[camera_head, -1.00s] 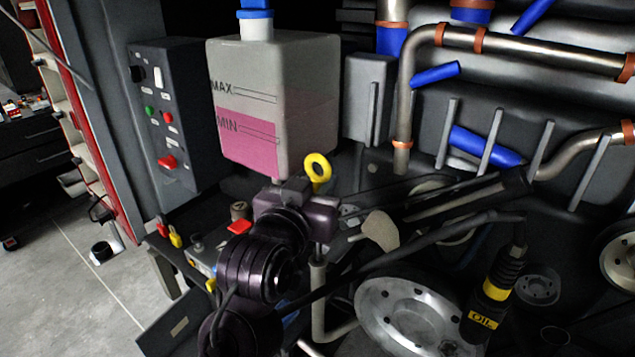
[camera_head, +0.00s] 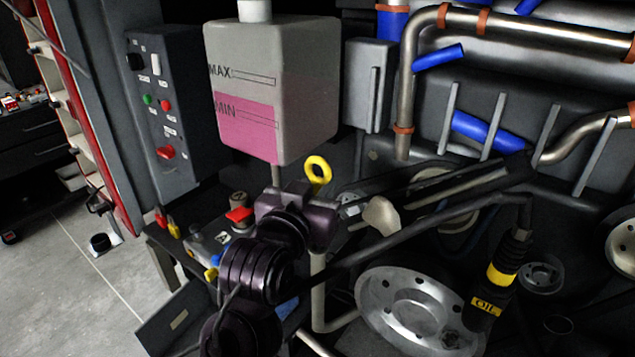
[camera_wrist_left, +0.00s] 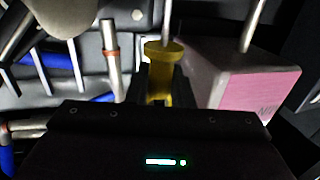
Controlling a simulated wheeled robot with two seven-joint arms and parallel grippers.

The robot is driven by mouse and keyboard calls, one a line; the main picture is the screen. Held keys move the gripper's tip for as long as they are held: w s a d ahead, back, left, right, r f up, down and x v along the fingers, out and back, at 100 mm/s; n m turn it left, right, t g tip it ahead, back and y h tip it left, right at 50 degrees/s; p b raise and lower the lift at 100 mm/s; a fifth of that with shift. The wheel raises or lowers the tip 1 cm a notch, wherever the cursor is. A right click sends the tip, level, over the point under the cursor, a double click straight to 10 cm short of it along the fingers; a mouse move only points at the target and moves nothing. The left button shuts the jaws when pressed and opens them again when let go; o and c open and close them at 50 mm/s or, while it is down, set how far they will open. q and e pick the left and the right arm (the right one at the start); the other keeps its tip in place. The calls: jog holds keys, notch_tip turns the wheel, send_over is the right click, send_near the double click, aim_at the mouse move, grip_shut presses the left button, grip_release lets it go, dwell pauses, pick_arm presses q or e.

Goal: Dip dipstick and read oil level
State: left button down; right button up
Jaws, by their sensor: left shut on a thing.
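The dipstick's yellow ring handle (camera_head: 318,169) stands upright just above my left gripper (camera_head: 306,205), below the pink and white tank. My left gripper is shut on the dipstick below the ring. In the left wrist view the yellow handle (camera_wrist_left: 162,72) sits between the dark fingers. A pale upright tube (camera_head: 318,290) runs below the gripper. The dipstick's lower end is hidden behind the gripper, so I cannot tell whether it is in that tube. No oil mark can be read. My right gripper is not in view.
A tank marked MAX and MIN (camera_head: 300,80) hangs close above the gripper. A control box (camera_head: 165,105) stands left. A black neck labelled OIL (camera_head: 490,295) and a metal pulley (camera_head: 405,310) are at right. Pipes (camera_head: 405,90) and hoses crowd the engine bay; grey floor shows left.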

pick_arm(q)
jog(key=shift+f+b, duration=1.2)
jog(key=shift+f, duration=1.15)
jog(key=shift+f+b, duration=1.55)
jog(key=shift+f, duration=1.2)
jog(key=shift+f, duration=0.25)
notch_tip(320, 180, up, 27)
jog(key=p, duration=2.6)
